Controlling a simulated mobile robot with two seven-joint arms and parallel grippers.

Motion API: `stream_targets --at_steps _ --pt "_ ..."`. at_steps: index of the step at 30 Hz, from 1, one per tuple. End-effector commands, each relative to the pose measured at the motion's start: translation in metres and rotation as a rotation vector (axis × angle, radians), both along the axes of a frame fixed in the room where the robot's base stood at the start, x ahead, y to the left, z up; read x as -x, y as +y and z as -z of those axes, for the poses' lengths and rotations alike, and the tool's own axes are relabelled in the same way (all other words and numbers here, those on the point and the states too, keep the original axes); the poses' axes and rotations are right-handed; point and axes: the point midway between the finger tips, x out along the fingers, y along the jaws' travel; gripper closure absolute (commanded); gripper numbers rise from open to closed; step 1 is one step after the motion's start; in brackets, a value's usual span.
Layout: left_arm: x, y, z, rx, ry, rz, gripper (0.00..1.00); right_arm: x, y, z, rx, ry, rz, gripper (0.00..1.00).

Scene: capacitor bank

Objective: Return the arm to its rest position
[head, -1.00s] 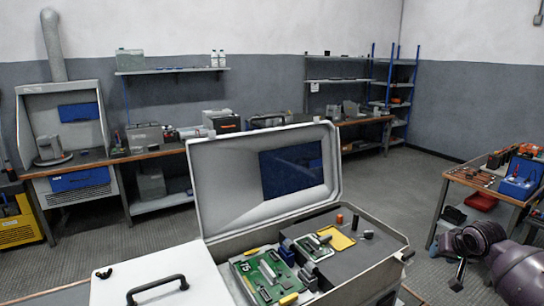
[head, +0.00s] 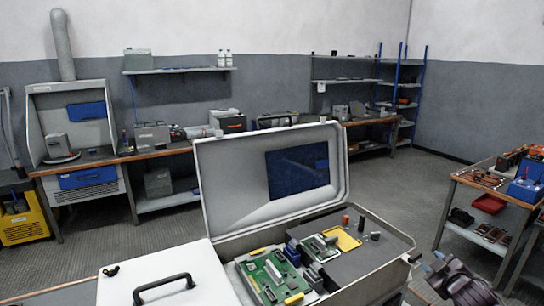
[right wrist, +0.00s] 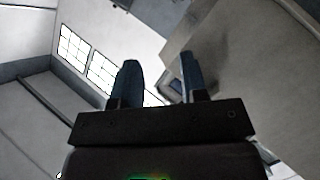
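My right gripper (head: 432,263) is low at the right edge of the open grey case (head: 395,265) in the head view, with the dark wrist behind it. In the right wrist view its two blue fingers (right wrist: 160,80) stand apart with nothing between them, so it is open and empty. The wrist view looks toward windows and a pale wall. Only a small part of my right arm shows. My left gripper is not in view.
The case holds green circuit boards (head: 268,277) and small parts. A white lid with a black handle (head: 160,288) lies at its left. A tool table (head: 480,186) stands at the right. Bare floor (head: 400,185) lies between the case and the back bench.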

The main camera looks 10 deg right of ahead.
Motion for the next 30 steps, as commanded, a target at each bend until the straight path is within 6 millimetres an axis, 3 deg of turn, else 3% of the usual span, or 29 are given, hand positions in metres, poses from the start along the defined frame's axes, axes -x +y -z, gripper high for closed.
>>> stream_targets --at_steps 1,6,13,18,21,30 --pt "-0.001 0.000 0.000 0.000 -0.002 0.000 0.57 0.016 0.018 0.025 -0.041 0.026 -0.008 0.60" --pt "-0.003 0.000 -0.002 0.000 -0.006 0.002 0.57 0.074 0.076 0.090 -0.175 0.098 -0.025 0.60" --pt "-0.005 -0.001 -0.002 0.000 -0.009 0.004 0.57 0.167 0.164 0.149 -0.392 0.179 -0.005 0.60" --pt "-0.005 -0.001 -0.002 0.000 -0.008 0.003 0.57 0.226 0.216 0.163 -0.538 0.210 0.041 0.60" --pt "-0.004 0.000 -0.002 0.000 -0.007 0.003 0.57 0.246 0.234 0.164 -0.592 0.216 0.065 0.60" --pt "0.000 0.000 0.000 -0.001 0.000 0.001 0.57 0.261 0.248 0.162 -0.636 0.219 0.087 0.60"
